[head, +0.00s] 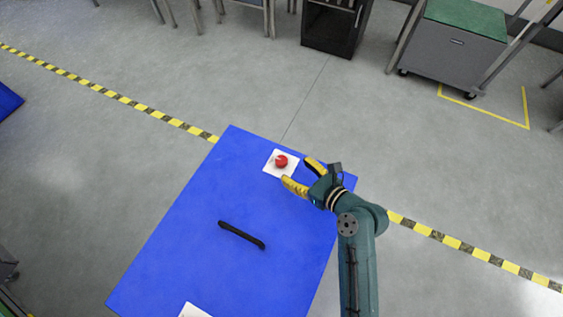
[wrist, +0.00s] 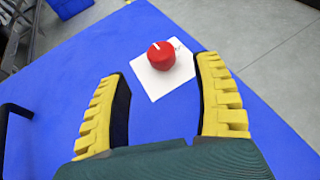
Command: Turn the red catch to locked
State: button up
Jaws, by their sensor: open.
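The red catch (head: 281,161) is a round red knob on a white square plate (head: 270,170) near the far edge of the blue panel. A small light mark on the plate (wrist: 178,82) lies just right of the knob. My gripper (head: 299,174) is open, its yellow fingers pointing at the catch from the right. In the wrist view the catch lies beyond the fingertips (wrist: 160,68), between their lines and apart from both. Nothing is held.
The blue panel (head: 200,220) has a black bar handle (head: 242,235) in its middle and a second white plate (head: 193,311) at its near edge. The panel around the catch is clear. A grey cabinet (head: 455,55) stands far off on the floor.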

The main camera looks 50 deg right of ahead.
aim_at(283, 161)
jog(key=b+x, duration=0.2)
jog(key=x, duration=0.5)
jog(key=shift+w+f, duration=0.1)
jog(key=shift+w, duration=0.15)
jog(key=c, duration=1.2)
